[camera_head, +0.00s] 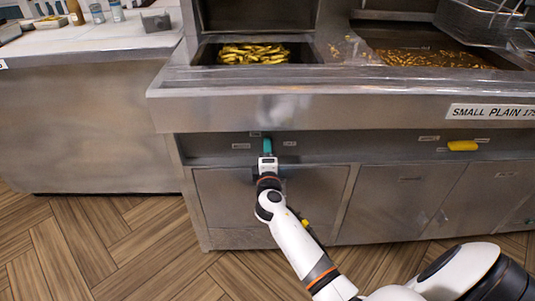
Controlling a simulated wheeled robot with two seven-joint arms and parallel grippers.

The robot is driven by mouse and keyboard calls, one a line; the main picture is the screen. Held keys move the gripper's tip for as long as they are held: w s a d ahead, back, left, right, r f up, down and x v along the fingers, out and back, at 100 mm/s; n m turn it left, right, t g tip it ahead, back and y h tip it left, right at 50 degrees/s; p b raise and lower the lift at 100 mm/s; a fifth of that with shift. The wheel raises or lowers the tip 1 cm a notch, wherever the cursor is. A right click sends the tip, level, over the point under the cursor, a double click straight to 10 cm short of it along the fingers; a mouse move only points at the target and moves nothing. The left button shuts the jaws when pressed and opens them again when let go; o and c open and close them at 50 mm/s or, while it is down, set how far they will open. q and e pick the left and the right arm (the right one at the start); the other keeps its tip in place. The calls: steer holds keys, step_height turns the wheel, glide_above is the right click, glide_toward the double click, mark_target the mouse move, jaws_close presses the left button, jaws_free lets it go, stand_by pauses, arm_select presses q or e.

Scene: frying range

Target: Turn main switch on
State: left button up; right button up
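A small teal switch (267,145) sits on the front panel of the frying range, below the steel counter edge, with small labels around it. It looks like the main switch, but the labels are too small to read. My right arm comes in from the lower right, and its gripper (268,160) is right at the lower end of the teal switch. The gripper partly hides the switch. I cannot tell whether it touches the switch or whether its fingers are open or shut. My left gripper is not in view.
The range's steel front lip (300,110) juts out above the panel. A yellow handle (462,146) is farther right. Cabinet doors (405,200) are below. Pans of yellow chips (253,54) and browner food (430,59) are on top. Wooden floor is clear at left.

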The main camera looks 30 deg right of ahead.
steer(key=shift+f, duration=0.1)
steer(key=o, duration=1)
steer(key=s+a+m+b, duration=0.25)
steer(key=s+m, duration=0.25)
steer(key=m, duration=0.4)
steer(key=s+a+m+b, duration=0.1)
steer(key=s+a+m, duration=0.35)
steer(key=m, duration=0.45)
steer(key=s+a+f+n+g+y+p, duration=0.2)
steer(key=a+f+p, duration=0.1)
steer(key=f, duration=0.4)
steer(key=s+a+f+n+g+y+p, duration=0.1)
steer(key=s+a+f+n+y+p, duration=0.1)
steer(key=f, duration=0.5)
steer(key=s+a+f+n+g+y+p, duration=0.2)
steer(key=s+a+f+y+p, duration=0.1)
steer(key=f+p, duration=0.3)
steer(key=shift+s+a+f+g+y, duration=0.15)
steer(key=shift+s+a+f+y, duration=0.1)
steer(key=shift+f, duration=0.25)
steer(key=shift+s+a+f+g+y, duration=0.1)
steer(key=shift+s+f+g+y, duration=0.1)
steer(key=shift+f, duration=0.25)
